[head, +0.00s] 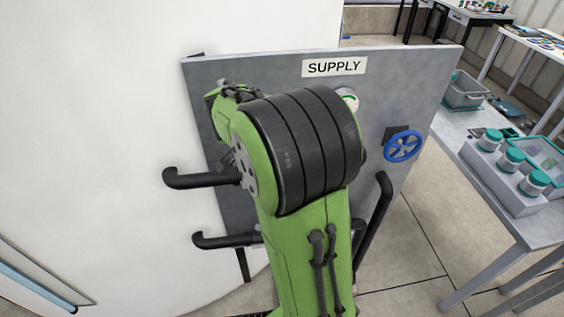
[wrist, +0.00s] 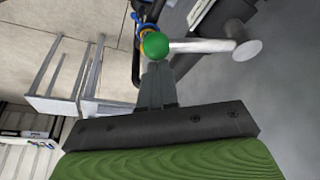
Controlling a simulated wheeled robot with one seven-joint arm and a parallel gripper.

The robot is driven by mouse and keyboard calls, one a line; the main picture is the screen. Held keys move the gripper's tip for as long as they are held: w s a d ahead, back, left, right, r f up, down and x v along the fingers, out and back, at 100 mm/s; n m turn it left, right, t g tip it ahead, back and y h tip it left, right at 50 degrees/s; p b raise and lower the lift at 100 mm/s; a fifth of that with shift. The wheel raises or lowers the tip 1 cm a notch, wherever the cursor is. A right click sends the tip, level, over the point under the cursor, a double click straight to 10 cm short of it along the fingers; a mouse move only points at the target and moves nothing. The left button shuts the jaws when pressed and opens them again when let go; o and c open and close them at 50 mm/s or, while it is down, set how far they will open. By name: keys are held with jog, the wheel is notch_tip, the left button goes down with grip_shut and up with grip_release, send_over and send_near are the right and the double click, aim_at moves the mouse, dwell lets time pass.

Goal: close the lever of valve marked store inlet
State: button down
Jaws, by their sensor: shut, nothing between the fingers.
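A grey panel (head: 220,75) with a sign reading SUPPLY (head: 334,67) stands in the head view; my green arm covers its middle. No marking that reads store inlet can be made out. In the wrist view, a pale metal lever (wrist: 200,46) carries a green ball knob (wrist: 155,46) at its left end and meets a round grey hub (wrist: 247,52) at its right. My gripper (wrist: 156,66) is shut and empty, its fingertips right at the lower side of the knob. I cannot tell whether they touch it. My arm hides the gripper in the head view.
A blue handwheel (head: 403,146) is on the panel's right side, and a gauge (head: 348,98) is partly hidden by my arm. Black pipes (head: 200,178) stick out at the left. A table (head: 500,205) with teal-lidded jars (head: 512,160) stands at the right.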

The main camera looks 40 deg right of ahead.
jog(key=a+m, duration=0.2)
jog(key=a+m+g, duration=0.1)
jog(key=shift+w+m, duration=0.3)
jog(key=shift+m, duration=0.1)
jog(key=shift+w+a+b, duration=0.1)
jog(key=shift+a+b, duration=0.2)
jog(key=shift+a, duration=0.2)
